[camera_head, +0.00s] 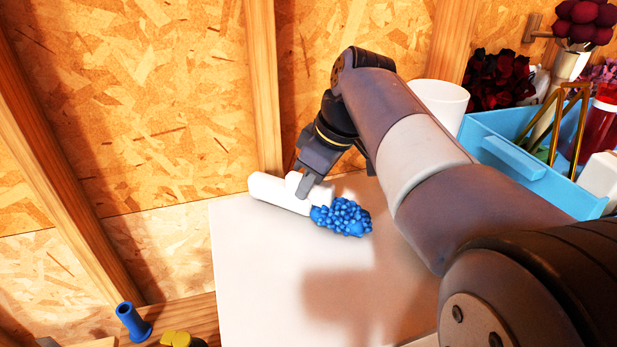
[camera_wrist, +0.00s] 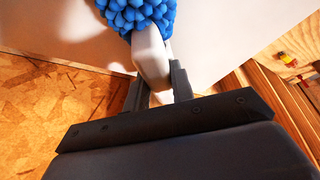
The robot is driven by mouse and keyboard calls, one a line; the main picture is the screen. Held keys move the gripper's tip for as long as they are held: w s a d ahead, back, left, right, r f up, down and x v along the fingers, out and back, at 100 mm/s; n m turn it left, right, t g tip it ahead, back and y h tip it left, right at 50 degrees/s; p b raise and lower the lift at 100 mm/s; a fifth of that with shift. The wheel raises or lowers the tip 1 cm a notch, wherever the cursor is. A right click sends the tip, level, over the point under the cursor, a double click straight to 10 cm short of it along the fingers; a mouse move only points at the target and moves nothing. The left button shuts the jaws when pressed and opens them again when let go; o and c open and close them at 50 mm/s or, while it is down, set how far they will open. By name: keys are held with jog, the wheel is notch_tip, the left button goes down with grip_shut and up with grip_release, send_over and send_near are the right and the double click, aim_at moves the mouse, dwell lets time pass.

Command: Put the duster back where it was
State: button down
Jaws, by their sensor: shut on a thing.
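The duster (camera_head: 342,217) has a blue knobbly head and a white handle. It is low over the left back part of the white tabletop (camera_head: 250,260); I cannot tell if it touches the surface. My gripper (camera_head: 312,188) is shut on its white handle, just behind the blue head. In the wrist view, the duster's head (camera_wrist: 136,12) is at the top, and its handle runs down between the two fingers of my gripper (camera_wrist: 158,88). A white cylindrical piece (camera_head: 275,193) extends left of my gripper; its join with the handle is partly hidden.
A light-blue caddy (camera_head: 510,155) with bottles and other items stands at the right, beyond my arm. A white cylindrical container (camera_head: 440,102) is beside it. A wood-panel wall with studs closes off the back. A blue piece (camera_head: 132,322) lies lower left. The tabletop's front is clear.

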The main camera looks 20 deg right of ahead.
jog(key=shift+f, duration=0.2)
jog(key=c, duration=1.2)
grip_release()
jog(key=shift+r, duration=0.1)
jog(key=shift+r, duration=0.3)
jog(key=v, duration=1.1)
jog(key=shift+r, duration=0.3)
jog(key=shift+d, duration=0.1)
